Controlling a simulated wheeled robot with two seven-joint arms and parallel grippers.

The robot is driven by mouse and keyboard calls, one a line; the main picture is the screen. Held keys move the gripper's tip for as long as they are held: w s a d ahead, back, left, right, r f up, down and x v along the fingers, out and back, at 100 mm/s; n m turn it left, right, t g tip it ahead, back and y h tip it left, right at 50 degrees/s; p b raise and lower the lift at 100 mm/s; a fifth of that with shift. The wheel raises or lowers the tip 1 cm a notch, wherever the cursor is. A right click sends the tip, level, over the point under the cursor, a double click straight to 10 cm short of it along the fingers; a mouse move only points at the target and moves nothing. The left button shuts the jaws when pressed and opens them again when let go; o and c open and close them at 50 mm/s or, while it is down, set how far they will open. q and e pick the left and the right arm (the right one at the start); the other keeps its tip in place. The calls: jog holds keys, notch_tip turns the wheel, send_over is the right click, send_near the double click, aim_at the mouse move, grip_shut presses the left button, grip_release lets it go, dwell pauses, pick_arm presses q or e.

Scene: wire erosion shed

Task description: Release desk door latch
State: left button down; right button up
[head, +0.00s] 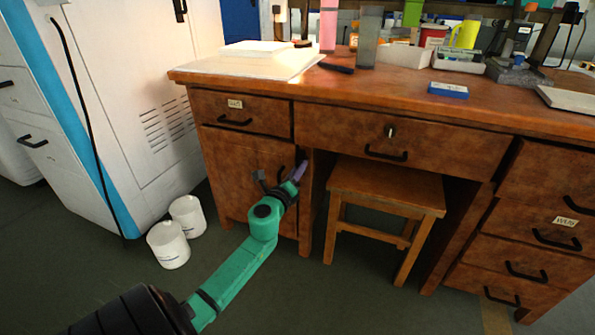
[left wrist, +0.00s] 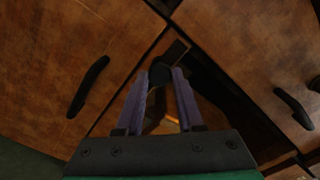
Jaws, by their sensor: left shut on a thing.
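The desk door (head: 238,165) is the brown wooden panel below the desk's left drawer, and it looks flush with the frame. Its black bar handle (left wrist: 88,86) stands beside my left gripper, apart from the fingers. My left gripper (head: 301,169) is at the door's right edge, beside the knee space. In the left wrist view, the purple fingers of the left gripper (left wrist: 165,80) are closed on a small dark rounded piece, the latch (left wrist: 160,73). In the head view the gripper hides the latch. My right gripper is in neither view.
A wooden stool (head: 388,187) stands in the knee space, right of my left gripper. Two white tubs (head: 168,246) stand on the floor left of my arm, near a white cabinet (head: 140,90). The desk top (head: 400,85) overhangs the drawers.

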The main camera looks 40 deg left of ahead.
pick_arm(q)
jog(key=shift+f, duration=0.15)
jog(key=c, duration=0.5)
grip_release()
jog(key=shift+s, duration=0.1)
jog(key=v, duration=1.4)
jog(key=shift+s+d+b, duration=0.2)
jog(key=shift+b, duration=0.15)
